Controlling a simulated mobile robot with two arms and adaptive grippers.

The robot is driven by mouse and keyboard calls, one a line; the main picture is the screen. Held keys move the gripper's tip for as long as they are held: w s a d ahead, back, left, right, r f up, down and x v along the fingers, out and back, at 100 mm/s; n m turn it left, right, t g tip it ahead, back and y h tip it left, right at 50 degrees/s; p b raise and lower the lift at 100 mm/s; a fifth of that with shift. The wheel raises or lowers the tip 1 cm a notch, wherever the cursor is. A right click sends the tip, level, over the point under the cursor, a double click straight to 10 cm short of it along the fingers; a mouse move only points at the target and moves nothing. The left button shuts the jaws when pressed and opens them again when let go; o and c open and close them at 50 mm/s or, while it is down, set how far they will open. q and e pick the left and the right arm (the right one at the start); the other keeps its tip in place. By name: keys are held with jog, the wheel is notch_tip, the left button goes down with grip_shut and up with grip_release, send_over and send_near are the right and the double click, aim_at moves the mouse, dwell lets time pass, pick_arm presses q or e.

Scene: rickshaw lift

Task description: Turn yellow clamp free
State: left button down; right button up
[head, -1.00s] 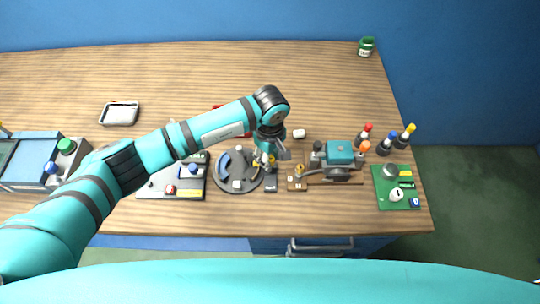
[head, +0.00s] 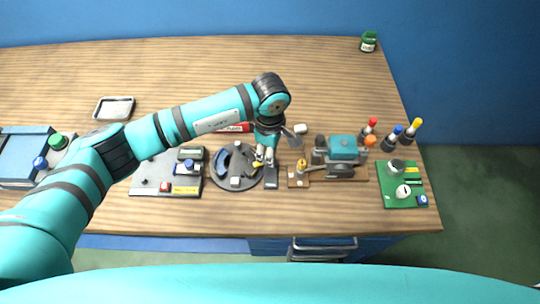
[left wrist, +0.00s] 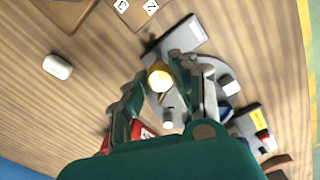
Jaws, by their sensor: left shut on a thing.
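The yellow clamp (head: 257,164) sits at the right edge of a round dark grey plate (head: 222,180) on the wooden table. In the left wrist view, the clamp's rounded yellow top (left wrist: 158,76) is between my fingertips. My left gripper (head: 264,160) points down over it and is shut on it; the fingers hide its sides and lower part. The plate also carries a blue curved part (head: 223,160) and small pale blocks. My right gripper is in neither view.
A grey block (head: 271,177) stands just right of the plate. Further right are a brown-based fixture (head: 297,180), a teal-topped machine (head: 343,148) and a green board (head: 397,196). A grey panel (head: 150,183) lies left. A red object (head: 233,127) lies behind. The far table is mostly clear.

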pick_arm(q)
jog(key=n+b, duration=0.3)
jog(key=shift+f+n, duration=0.25)
jog(key=shift+n, duration=0.15)
jog(key=n+b, duration=0.3)
jog(key=shift+n, duration=0.3)
jog(key=n+b, duration=0.3)
jog(key=shift+r, duration=0.1)
jog(key=shift+r+n+b, duration=0.1)
jog(key=shift+n+b, duration=0.8)
jog(key=shift+n, duration=0.6)
jog(key=shift+r, duration=0.1)
jog(key=c, duration=1.1)
grip_release()
jog(key=shift+o, duration=0.2)
